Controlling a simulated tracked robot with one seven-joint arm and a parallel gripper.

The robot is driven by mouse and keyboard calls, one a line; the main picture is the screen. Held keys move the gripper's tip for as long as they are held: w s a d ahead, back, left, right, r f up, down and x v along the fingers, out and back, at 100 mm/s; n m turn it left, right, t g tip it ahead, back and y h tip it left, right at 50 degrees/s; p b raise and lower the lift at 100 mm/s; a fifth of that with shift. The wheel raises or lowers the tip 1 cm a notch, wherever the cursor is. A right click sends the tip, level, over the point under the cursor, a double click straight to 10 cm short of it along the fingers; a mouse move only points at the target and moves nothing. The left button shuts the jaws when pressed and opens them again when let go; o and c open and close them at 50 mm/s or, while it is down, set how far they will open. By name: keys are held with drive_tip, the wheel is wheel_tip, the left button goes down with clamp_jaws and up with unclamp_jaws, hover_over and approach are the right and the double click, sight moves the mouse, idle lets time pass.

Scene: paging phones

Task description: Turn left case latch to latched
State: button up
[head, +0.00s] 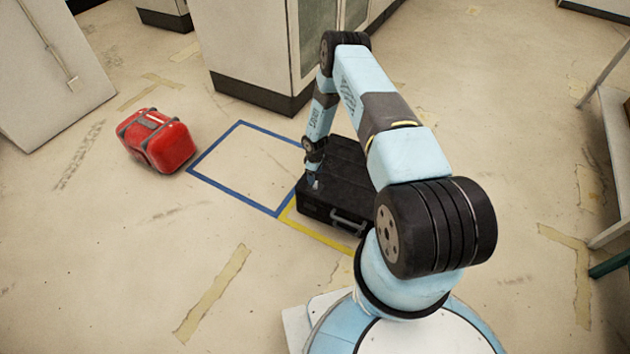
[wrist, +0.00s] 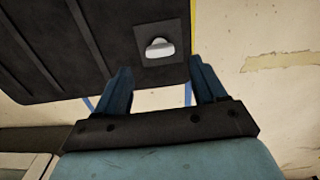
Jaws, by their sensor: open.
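The black case (head: 350,160) lies flat on the floor under my arm, with its grey handle (head: 349,222) on the near side. In the wrist view the case (wrist: 90,40) fills the upper left, with ribs in its surface. A light grey latch (wrist: 158,48) sits on a dark square plate (wrist: 172,20) near the case's edge. My gripper (wrist: 160,68) is open, its two blue fingers apart on either side of the latch in the picture. I cannot tell whether they touch the case. In the head view my gripper (head: 313,181) is over the case's near left corner, and the latch cannot be made out.
A blue floor outline (head: 235,200) lies left of the case, empty inside. A yellow outline (head: 320,232) borders the case. A red bag (head: 165,145) sits further left. A white cabinet (head: 250,50) stands behind. The floor at front left is clear.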

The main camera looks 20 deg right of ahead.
wheel_tip(320, 180, up, 8)
idle(0.4)
drive_tip(key=shift+f, duration=0.1)
drive_tip(key=w+d+r+m+t+h, duration=0.1)
drive_tip(key=w+r, duration=0.1)
drive_tip(key=r, duration=1.1)
drive_tip(key=w+d+r+m, duration=0.1)
drive_tip(key=w+r, duration=0.1)
drive_tip(key=r, duration=1.1)
drive_tip(key=s+r+m+t, duration=0.1)
drive_tip(key=s+r, duration=0.2)
drive_tip(key=r, duration=0.9)
drive_tip(key=s+r+m+t, duration=0.1)
drive_tip(key=s+r, duration=0.2)
drive_tip(key=r, duration=0.9)
drive_tip(key=s+r+m+t, duration=0.1)
drive_tip(key=s+r+m, duration=0.2)
drive_tip(key=s+r, duration=1.45)
drive_tip(key=s+a+r+m, duration=0.1)
drive_tip(key=s+r, duration=0.1)
drive_tip(key=s, duration=0.8)
drive_tip(key=s+a+r+m+t+y, duration=0.1)
drive_tip(key=s+r, duration=0.2)
drive_tip(key=s, duration=0.7)
drive_tip(key=shift+s+a+r+m+t, duration=0.2)
drive_tip(key=shift+s+a+m+t, duration=0.1)
drive_tip(key=shift+s+m, duration=0.1)
